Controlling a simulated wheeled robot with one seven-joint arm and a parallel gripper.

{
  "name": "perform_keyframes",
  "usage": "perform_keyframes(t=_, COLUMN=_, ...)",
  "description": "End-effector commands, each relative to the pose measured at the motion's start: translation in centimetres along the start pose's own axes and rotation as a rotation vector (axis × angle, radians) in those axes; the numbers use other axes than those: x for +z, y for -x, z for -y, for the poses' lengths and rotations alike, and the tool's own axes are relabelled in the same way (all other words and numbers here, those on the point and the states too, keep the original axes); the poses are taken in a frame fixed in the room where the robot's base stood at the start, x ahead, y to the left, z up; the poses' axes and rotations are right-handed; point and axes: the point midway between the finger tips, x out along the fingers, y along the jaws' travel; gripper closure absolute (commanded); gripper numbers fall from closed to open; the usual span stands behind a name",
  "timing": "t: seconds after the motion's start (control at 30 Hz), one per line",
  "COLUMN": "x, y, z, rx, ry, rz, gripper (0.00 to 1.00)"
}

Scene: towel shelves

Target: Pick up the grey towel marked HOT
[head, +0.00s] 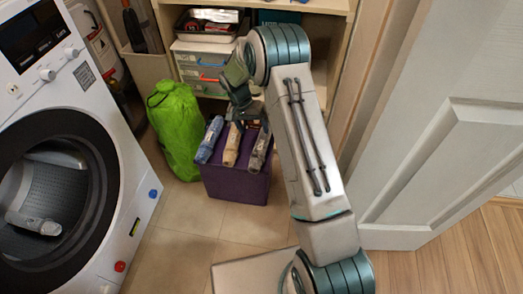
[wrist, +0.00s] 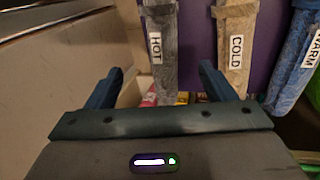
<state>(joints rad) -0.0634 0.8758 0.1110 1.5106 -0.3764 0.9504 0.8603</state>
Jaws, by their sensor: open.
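The grey towel marked HOT (wrist: 162,62) is rolled up. It shows upright in the wrist view, between the lines of my two fingers, with its label facing the camera. In the head view the grey towel (head: 260,150) lies rightmost of three on a purple box (head: 236,186). My gripper (wrist: 161,72) is open, with nothing clasped; the gap to the towel is hard to judge. In the head view my gripper (head: 246,112) is above the box's far side, partly hidden by my arm. A beige towel marked COLD (wrist: 235,50) and a blue towel marked WARM (wrist: 296,60) lie beside it.
A green bag (head: 174,130) stands left of the box. A washing machine (head: 132,190) with its drum open is at left, a grey rolled item (head: 33,223) inside. Shelves (head: 312,5) with plastic drawers (head: 203,70) are behind. A white door (head: 440,130) is at right.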

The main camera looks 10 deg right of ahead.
Motion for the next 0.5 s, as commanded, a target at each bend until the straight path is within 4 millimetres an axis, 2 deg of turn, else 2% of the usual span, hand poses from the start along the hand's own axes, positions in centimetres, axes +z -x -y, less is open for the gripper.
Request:
perform_keyframes(t=0.03, x=0.0, y=-1.6, z=0.1, rx=0.001, ry=0.000, rz=0.003, gripper=0.24)
perform_keyframes(t=0.2, x=0.1, y=-4.3, z=0.1, rx=0.001, ry=0.001, rz=0.002, gripper=0.24)
perform_keyframes(t=0.5, x=-0.1, y=-6.1, z=0.1, rx=-0.001, ry=0.000, rz=0.001, gripper=0.24)
